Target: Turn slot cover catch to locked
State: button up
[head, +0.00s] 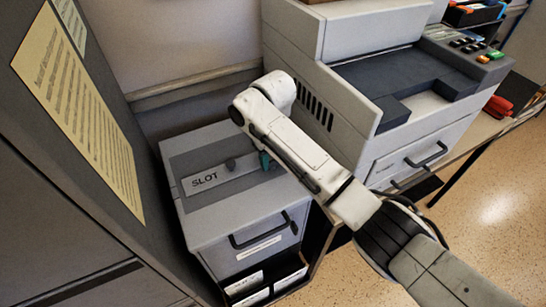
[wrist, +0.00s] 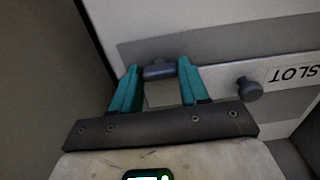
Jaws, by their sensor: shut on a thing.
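The grey slot unit (head: 245,212) stands low, left of centre in the head view. A darker band across its top carries a white "SLOT" label (head: 204,180) and a small dark knob (head: 231,164). In the wrist view the knob (wrist: 249,88) is right of my fingers, beside the label (wrist: 291,75). My gripper (wrist: 158,70) has teal fingers shut on a dark grey catch (wrist: 159,71) on the band. In the head view my gripper (head: 265,160) is over the band's right part, and my arm hides the catch. Whether it is locked cannot be told.
A large grey machine (head: 345,130) with a dark tray stands close on the right. A tall dark cabinet (head: 60,190) with a yellow notice (head: 85,110) is close on the left. The slot unit's front has a dark handle (head: 262,240). Open floor (head: 480,190) lies to the right.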

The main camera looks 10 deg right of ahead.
jog(key=c, duration=0.5)
jog(key=shift+o, duration=0.2)
jog(key=shift+r+m+p, duration=0.1)
jog(key=shift+m+p, duration=0.2)
jog(key=shift+p, duration=0.15)
jog(key=m+p, duration=0.2)
jog(key=p, duration=0.1)
jog(key=shift+r+m, duration=0.1)
jog(key=shift+m, duration=0.2)
jog(key=m+p, duration=0.3)
jog(key=m, duration=0.1)
jog(key=shift+m, duration=0.3)
jog(key=m+p, duration=0.2)
jog(key=m, duration=0.8)
jog(key=shift+f+p, duration=0.2)
jog(key=shift+p, duration=0.1)
